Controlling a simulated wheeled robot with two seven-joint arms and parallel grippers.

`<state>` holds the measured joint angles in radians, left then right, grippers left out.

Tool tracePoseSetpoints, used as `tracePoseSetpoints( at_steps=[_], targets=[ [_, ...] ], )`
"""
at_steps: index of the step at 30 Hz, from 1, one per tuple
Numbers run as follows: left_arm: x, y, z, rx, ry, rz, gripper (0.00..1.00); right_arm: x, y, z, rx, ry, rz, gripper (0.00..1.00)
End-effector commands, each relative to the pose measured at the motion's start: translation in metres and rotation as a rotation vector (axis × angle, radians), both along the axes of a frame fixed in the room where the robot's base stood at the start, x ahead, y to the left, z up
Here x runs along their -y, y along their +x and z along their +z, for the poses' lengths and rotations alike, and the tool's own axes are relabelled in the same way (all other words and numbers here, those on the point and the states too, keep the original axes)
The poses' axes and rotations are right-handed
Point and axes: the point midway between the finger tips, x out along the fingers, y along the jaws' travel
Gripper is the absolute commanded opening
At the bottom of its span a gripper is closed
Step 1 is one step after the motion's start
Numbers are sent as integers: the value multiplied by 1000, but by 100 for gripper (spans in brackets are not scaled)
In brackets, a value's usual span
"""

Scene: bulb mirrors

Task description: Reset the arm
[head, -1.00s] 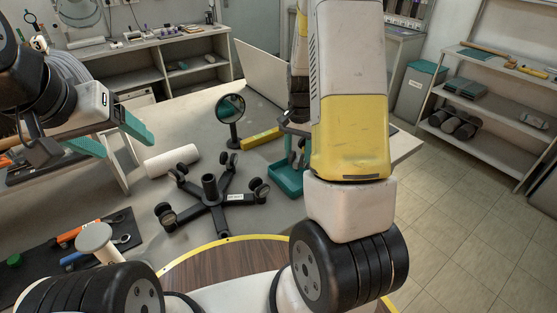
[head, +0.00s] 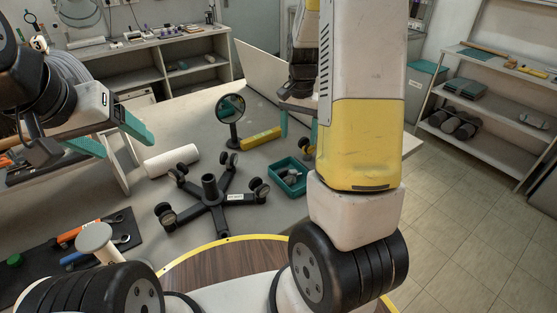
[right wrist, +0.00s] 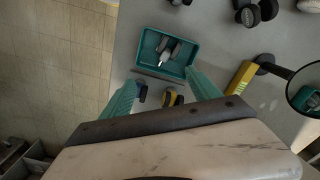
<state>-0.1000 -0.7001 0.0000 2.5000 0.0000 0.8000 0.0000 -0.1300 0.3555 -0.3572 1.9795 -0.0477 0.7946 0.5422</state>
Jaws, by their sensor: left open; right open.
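My right gripper (right wrist: 164,92) is open, with two teal fingers apart and nothing between their tips. In the head view it is partly hidden behind my right arm, above the table (head: 250,211) beyond the teal tray. The teal tray (right wrist: 146,66) lies just past the fingertips in the right wrist view and holds a small pale and dark item (right wrist: 167,49). The tray also shows in the head view (head: 277,182). My left gripper (head: 113,137) is open and empty at the left, its teal fingers wide apart above the table.
A round mirror (head: 230,107) on a stand, a yellow bar (head: 260,138), a white cylinder (head: 171,160) and a black wheeled base (head: 211,195) stand or lie on the table. Tools lie on a dark mat (head: 122,222) at the left. Shelves (head: 490,100) stand at the right.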

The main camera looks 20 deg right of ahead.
Motion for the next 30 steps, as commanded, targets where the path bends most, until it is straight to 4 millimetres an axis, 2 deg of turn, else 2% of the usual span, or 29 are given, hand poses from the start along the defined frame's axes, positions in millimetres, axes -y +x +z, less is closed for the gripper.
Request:
tracePoseSetpoints(
  at_steps=[12,16,20,23,30],
  targets=[
    [0,0,0,0,0,0,72,0,0,4,0,0,1,71],
    [0,0,0,0,0,0,72,-5,-4,16,23,14,24,71],
    [0,0,0,0,0,0,72,-21,-19,48,89,50,96,71],
    [0,0,0,0,0,0,72,-36,-38,80,160,79,180,71],
    [0,0,0,0,0,0,72,-71,-94,141,336,96,402,71]
  ],
)
